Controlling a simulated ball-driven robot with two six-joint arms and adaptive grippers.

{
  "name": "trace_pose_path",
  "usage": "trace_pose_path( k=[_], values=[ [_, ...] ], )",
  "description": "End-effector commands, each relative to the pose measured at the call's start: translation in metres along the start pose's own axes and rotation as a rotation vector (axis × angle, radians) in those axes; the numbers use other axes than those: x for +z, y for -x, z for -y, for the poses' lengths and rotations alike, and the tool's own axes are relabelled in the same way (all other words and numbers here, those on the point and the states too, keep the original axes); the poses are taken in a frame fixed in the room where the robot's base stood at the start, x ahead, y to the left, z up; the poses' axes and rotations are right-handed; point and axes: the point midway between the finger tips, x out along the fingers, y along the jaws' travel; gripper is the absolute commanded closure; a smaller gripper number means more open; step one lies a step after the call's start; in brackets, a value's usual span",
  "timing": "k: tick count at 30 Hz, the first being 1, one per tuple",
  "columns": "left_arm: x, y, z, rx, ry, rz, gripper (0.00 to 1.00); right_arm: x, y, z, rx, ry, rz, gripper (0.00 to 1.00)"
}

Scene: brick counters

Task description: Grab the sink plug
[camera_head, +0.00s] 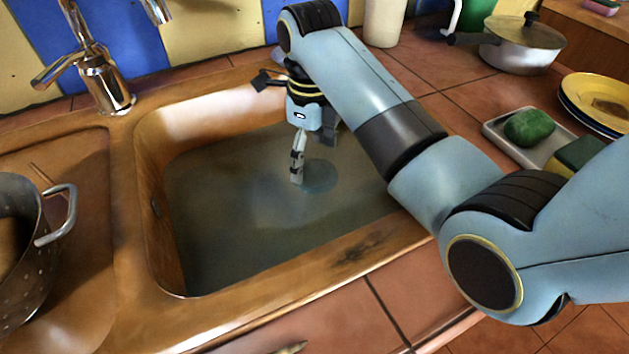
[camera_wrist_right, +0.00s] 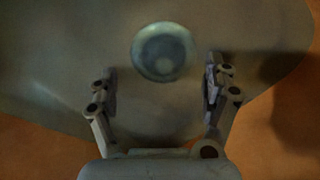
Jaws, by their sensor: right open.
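The sink plug (camera_wrist_right: 163,52) is a round, grey-green disc with a darker, ring-like centre in the right wrist view. It lies between and just beyond the spread fingers of my right gripper (camera_wrist_right: 160,85), which is open and empty. In the head view my right gripper (camera_head: 312,160) points down into the sink basin (camera_head: 156,230), and a bluish round shape, likely the plug (camera_head: 322,178), shows beside the fingertips in murky water (camera_head: 235,225). I cannot tell the exact height gap between fingers and plug. My left gripper is not in view.
The basin's orange-brown walls surround the gripper. A chrome tap (camera_head: 103,80) stands behind at the left, and a metal colander (camera_head: 20,235) sits on the left drainer. At the right are a tray (camera_head: 505,140) with a green sponge (camera_head: 530,127), yellow plates (camera_head: 592,88) and a lidded pot (camera_head: 520,50).

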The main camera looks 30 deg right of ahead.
Motion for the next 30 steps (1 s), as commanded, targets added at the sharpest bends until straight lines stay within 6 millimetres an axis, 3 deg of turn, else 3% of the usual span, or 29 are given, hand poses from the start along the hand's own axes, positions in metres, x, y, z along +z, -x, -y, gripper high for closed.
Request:
trace_pose_path(
  k=[11, 20, 30],
  values=[
    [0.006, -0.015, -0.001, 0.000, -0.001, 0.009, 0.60, -0.004, -0.051, 0.005, 0.000, 0.000, -0.002, 0.17],
    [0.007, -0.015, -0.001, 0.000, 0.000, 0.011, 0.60, -0.003, -0.054, 0.005, -0.001, 0.000, 0.001, 0.17],
    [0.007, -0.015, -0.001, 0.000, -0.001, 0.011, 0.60, -0.003, -0.054, 0.005, -0.001, 0.000, 0.001, 0.61]
  ],
)
